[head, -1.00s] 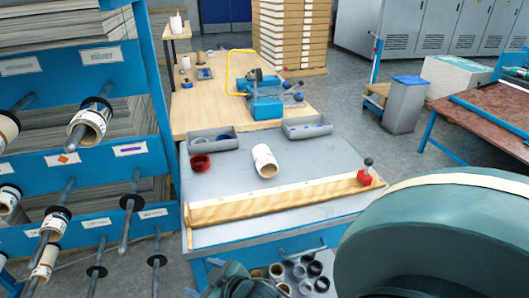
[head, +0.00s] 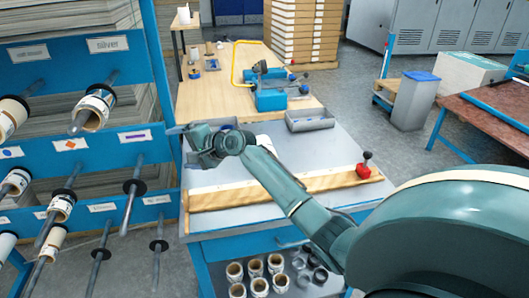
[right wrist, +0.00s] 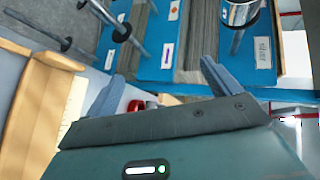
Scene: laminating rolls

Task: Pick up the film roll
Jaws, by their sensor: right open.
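Which film roll is meant cannot be told. A roll with a metallic outside and a cardboard core (head: 95,108) hangs on a rack peg below the "silver" label, and also shows at the top of the right wrist view (right wrist: 240,12). A white roll (head: 263,140) lies on the grey table, mostly hidden behind my right arm. My right gripper (head: 176,130) is raised over the table's left part, pointing left at the rack. Its fingers (right wrist: 158,75) are apart with nothing between them, and the metallic roll is beyond them. My left gripper is not in view.
The blue rack (head: 110,69) with several rolls on pegs fills the left. A wooden ruler bar with a red knob (head: 363,171) lies along the table's front. Several cardboard cores (head: 257,287) sit on a shelf below.

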